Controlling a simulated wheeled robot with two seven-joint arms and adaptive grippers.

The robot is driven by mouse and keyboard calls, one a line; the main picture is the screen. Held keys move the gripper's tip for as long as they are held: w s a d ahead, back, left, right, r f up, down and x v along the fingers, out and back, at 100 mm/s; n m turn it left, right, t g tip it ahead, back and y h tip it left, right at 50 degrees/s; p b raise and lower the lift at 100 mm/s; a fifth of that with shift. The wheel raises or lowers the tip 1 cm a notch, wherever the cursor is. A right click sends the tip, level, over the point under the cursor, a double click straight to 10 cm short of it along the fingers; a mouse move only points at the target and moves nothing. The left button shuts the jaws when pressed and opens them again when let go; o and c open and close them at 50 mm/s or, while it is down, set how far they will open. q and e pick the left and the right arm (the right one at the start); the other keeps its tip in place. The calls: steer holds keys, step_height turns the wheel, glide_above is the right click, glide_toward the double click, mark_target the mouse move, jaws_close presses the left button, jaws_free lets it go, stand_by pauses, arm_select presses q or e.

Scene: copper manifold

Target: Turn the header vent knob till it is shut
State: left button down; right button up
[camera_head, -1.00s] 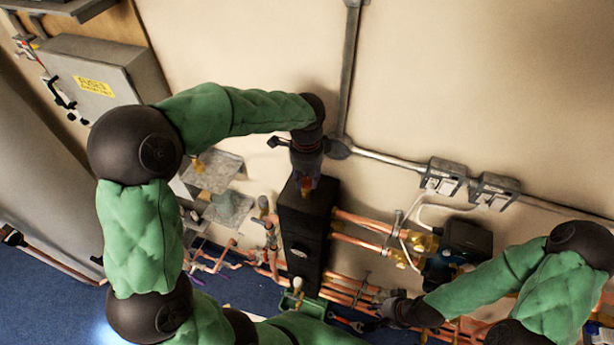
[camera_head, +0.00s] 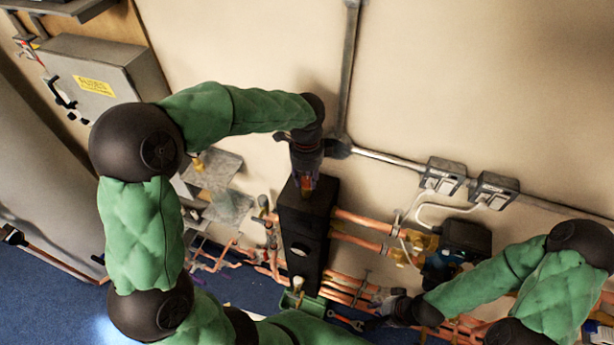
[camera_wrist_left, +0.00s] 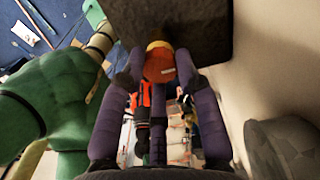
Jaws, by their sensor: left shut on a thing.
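The header vent knob (camera_head: 306,183) is a small orange-red knob on top of the tall black header box (camera_head: 301,225). It also shows in the left wrist view (camera_wrist_left: 160,65), with a yellow ring at the box side and a small pale mark on its face. My left gripper (camera_head: 304,178) comes down onto it from above. In the left wrist view its purple fingers (camera_wrist_left: 158,76) stand on both sides of the knob and are shut on it. My right gripper (camera_head: 378,314) is low, right of the box by the pipes; its jaws are too small and dark to read.
Copper pipes (camera_head: 362,219) run right from the box to a dark pump (camera_head: 465,236). A green container (camera_head: 301,301) stands at the box's foot. Wall sockets (camera_head: 445,176) and conduit are behind. A grey fuse cabinet (camera_head: 95,80) is at the left.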

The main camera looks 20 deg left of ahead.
mark_target(306, 180)
arm_select(q)
steer(key=c, duration=0.9)
jaws_free()
steer(key=shift+a, duration=0.1)
steer(key=shift+w+r, duration=0.1)
steer(key=shift+r, duration=0.5)
step_height(306, 180, up, 11)
steer(key=shift+f, duration=0.15)
